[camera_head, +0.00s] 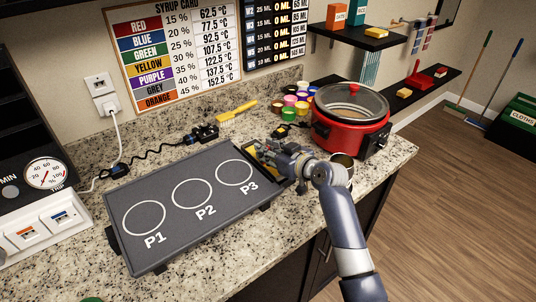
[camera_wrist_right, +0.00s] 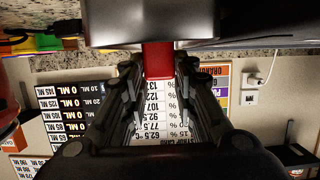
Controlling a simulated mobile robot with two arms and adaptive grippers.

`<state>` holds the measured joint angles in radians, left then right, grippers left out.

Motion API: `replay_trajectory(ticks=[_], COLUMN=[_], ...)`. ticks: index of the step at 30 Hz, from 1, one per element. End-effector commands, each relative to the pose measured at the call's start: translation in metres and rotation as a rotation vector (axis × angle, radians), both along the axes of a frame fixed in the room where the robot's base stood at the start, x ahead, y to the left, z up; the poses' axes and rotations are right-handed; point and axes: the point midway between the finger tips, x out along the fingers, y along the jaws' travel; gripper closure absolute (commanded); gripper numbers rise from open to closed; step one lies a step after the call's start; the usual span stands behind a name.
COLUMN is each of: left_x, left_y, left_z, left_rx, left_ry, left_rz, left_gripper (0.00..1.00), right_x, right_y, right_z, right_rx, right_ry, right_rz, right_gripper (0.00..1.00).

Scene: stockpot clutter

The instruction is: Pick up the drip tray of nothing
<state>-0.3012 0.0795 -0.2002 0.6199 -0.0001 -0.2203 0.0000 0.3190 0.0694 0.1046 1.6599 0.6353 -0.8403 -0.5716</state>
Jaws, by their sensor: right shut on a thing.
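The dark griddle (camera_head: 178,240) with white circles marked P1, P2 and P3 lies on the speckled counter. A dark tray-like piece, which I take for the drip tray (camera_head: 277,186), sits at its right end, beside P3; my gripper partly covers it. My right gripper (camera_head: 268,154) is at this right end, shut on a red tab (camera_wrist_right: 158,60). In the right wrist view the tab sits between the fingers, against a dark grey body (camera_wrist_right: 150,22). I cannot tell whether anything is inside the tray. My left gripper is not in view.
A red pot (camera_head: 350,138) with a glass lid stands right of my gripper, close to my arm. Several coloured cups (camera_head: 289,113) stand behind. A yellow brush (camera_head: 236,112) and a black cable (camera_head: 150,156) lie behind the griddle. A gauge panel (camera_head: 45,173) is at left.

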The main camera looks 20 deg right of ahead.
Motion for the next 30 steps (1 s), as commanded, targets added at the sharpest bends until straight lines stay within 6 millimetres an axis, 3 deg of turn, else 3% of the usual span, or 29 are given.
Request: replay_trajectory(ticks=[18, 30], left_x=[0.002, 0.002], left_y=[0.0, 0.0], left_z=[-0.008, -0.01], left_rx=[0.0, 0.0], left_ry=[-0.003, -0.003], left_rz=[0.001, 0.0], left_gripper=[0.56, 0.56], right_x=[0.0, 0.0], right_y=[0.0, 0.0], right_z=[0.064, 0.085], right_rx=[-0.001, 0.0], right_ry=[-0.005, -0.002], right_rz=[-0.001, -0.001], right_gripper=[1.0, 1.0])
